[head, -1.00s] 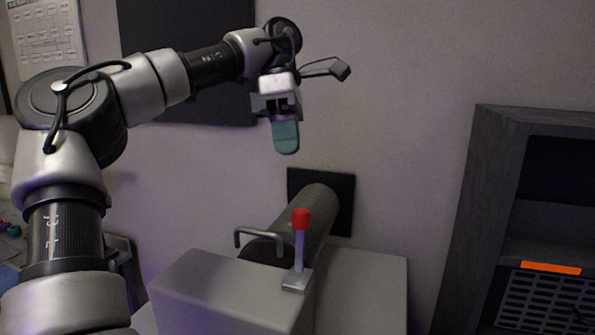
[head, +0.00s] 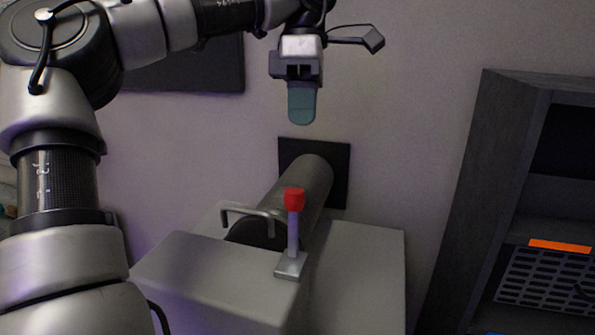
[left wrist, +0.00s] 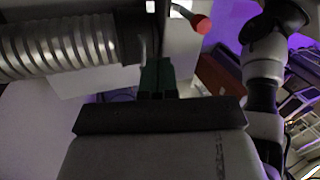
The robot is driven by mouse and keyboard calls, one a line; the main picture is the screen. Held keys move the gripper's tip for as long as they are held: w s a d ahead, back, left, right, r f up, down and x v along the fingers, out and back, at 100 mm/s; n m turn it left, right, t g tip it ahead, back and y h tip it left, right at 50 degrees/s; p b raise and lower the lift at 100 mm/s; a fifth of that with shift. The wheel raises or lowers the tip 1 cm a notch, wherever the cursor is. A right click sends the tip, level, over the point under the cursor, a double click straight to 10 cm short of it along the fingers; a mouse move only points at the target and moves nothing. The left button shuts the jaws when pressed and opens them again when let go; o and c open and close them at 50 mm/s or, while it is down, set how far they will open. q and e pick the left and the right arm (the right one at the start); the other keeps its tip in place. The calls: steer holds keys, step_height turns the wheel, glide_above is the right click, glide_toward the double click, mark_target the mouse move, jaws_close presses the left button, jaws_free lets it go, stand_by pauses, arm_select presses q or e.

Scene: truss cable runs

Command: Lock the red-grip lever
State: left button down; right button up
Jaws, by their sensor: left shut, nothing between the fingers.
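The lever (head: 293,225) stands upright on a small metal base on top of a grey box, with a red grip (head: 294,199) at its top. The red grip also shows in the left wrist view (left wrist: 203,23), to the right of the fingers. My left gripper (head: 302,118) is shut and empty, pointing down with teal fingertips, above the lever and apart from it. In the left wrist view its fingers (left wrist: 157,78) show green at the middle. My right gripper is not in view.
A grey cylinder (head: 312,185) runs from a dark wall plate (head: 340,165) behind the lever. A bent metal handle (head: 248,213) is left of the lever. A dark cabinet (head: 475,190) with an orange strip (head: 559,246) stands at right.

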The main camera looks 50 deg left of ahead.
arm_select(q)
steer(key=p, duration=0.2)
glide_toward(294, 222)
steer(key=w+a+f, duration=0.3)
steer(key=s+d, duration=0.1)
steer(key=s+d+f+p, duration=0.1)
steer(key=shift+s+d+f+p, duration=0.15)
steer(key=shift+s+d+p, duration=0.1)
steer(key=shift+p, duration=0.05)
steer(key=shift+w+a, duration=0.1)
